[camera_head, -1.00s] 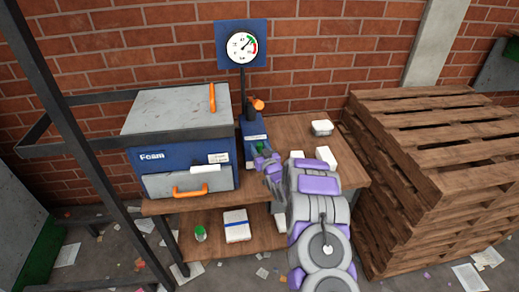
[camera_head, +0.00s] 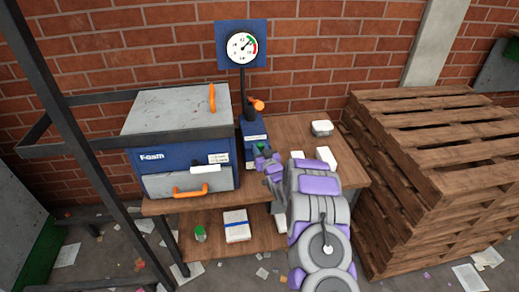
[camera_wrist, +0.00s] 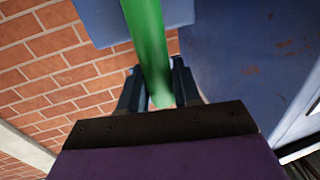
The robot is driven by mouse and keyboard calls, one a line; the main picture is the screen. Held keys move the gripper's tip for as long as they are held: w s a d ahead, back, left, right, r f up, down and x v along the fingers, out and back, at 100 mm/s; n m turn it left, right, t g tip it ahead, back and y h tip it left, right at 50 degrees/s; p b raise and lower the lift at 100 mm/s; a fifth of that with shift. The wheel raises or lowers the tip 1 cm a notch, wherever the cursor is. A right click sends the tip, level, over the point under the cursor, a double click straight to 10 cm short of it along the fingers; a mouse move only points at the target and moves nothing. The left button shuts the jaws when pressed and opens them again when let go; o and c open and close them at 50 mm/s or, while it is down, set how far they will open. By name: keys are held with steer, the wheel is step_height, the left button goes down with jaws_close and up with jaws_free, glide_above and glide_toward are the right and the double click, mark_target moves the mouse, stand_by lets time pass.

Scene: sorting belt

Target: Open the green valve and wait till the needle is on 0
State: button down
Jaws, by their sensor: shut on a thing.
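The green valve (camera_wrist: 148,40) is a long green handle in the wrist view, running down from the top edge. My gripper (camera_wrist: 158,88) is shut on it, with one dark finger on each side. In the head view my gripper (camera_head: 264,155) is at the front of the blue valve box, where only a little green shows. The gauge (camera_head: 241,48) stands above on a blue panel. Its needle points to the upper right, near the green part of the scale; the exact reading is too small to tell.
A blue foam box (camera_head: 180,150) with orange handles stands left of the valve. An orange lever (camera_head: 257,104) is on the post behind. A white container (camera_head: 321,128) and white blocks lie on the wooden table (camera_head: 295,128). Stacked pallets (camera_head: 440,150) stand at right.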

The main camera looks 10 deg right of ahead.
steer(key=shift+d+f+m+t+h+p, duration=0.5)
steer(key=shift+d+f+m, duration=0.8)
steer(key=shift+m, duration=2.05)
steer(key=shift+d+f+m+t+h+p, duration=0.5)
steer(key=shift+d+f+m, duration=0.75)
steer(key=shift+m, duration=2.15)
steer(key=shift+d+f+m+t+h+p, duration=0.45)
steer(key=shift+d+f+m, duration=0.85)
steer(key=shift+m, duration=2.05)
steer(key=shift+s+a+f+h, duration=0.1)
steer(key=shift+h, duration=0.15)
steer(key=c, duration=0.9)
jaws_free()
steer(key=shift+c, duration=0.2)
